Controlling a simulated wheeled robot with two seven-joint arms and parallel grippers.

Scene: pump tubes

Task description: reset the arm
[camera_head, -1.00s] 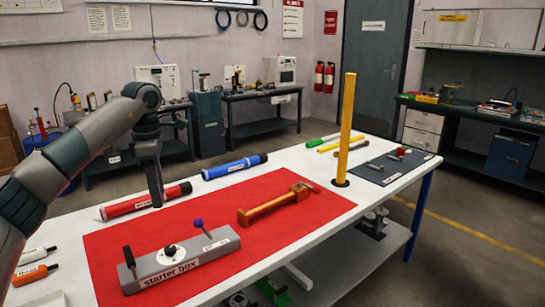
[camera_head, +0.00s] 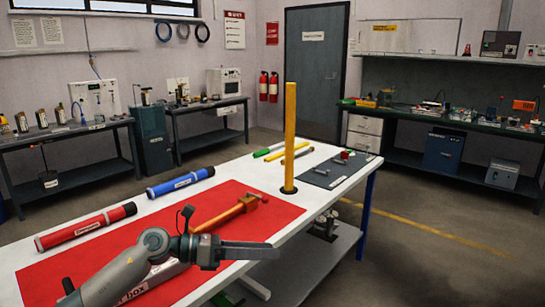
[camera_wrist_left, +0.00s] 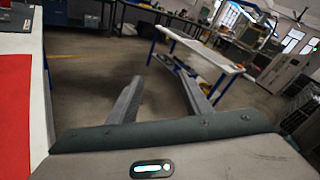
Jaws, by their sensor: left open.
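My left arm comes in from the lower left of the head view. My left gripper (camera_head: 272,252) points right over the front edge of the table, with nothing in it. In the left wrist view its two fingers (camera_wrist_left: 163,92) stand apart with only floor and distant furniture between them. The arm hides most of the starter box (camera_head: 140,290); only part of its label shows. My right gripper is in neither view.
On the white table (camera_head: 330,192), a red mat (camera_head: 285,212) carries an orange tool (camera_head: 232,212). A red tube (camera_head: 85,228) and a blue tube (camera_head: 180,182) lie behind. A yellow post (camera_head: 290,135) stands upright near a dark pad (camera_head: 330,175) with small parts.

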